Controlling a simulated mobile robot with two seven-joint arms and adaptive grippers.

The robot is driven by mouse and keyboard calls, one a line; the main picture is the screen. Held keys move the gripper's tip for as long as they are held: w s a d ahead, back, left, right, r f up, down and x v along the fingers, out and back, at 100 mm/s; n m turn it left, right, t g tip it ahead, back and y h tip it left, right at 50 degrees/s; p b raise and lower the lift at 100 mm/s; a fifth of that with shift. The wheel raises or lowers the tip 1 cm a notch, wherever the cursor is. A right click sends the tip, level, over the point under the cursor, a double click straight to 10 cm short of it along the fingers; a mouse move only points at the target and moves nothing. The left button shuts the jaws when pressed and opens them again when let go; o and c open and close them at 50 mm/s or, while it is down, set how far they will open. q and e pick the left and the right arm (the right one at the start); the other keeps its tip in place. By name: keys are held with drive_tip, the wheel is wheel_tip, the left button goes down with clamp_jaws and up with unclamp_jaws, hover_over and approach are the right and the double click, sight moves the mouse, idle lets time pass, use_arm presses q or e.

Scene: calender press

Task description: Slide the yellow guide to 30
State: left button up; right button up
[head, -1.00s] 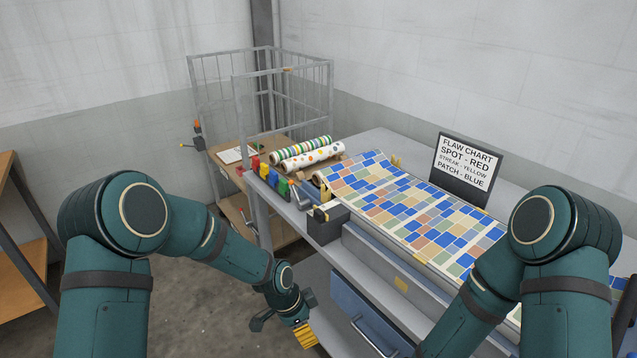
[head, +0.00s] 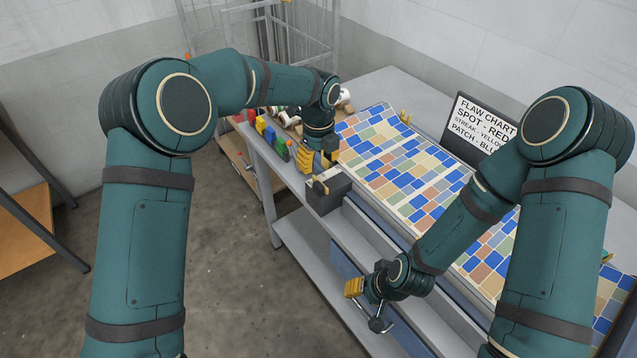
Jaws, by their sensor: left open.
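The patterned sheet (head: 405,165) lies on the grey press table. A small yellow piece (head: 405,117) stands at its far edge, and another yellow piece (head: 608,257) shows at its right end. I cannot tell which yellow piece is the guide, and no scale numbers can be read. My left gripper (head: 317,163) is open, its yellow fingers pointing down just behind the dark box at the table's left end. My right gripper (head: 362,297) hangs in front of the table's front rail; its finger opening is unclear. My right arm hides part of that rail.
The dark box (head: 328,192) has a yellow-and-pale piece on top. Several coloured blocks (head: 270,135) stand left of my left gripper. A flaw chart sign (head: 475,125) stands behind the sheet. A wire cage (head: 300,40) is at the back.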

sight(318, 185)
use_arm(q)
wheel_tip(318, 185, down, 9)
drive_tip(key=shift+f, duration=0.15)
idle(0.4)
clamp_jaws()
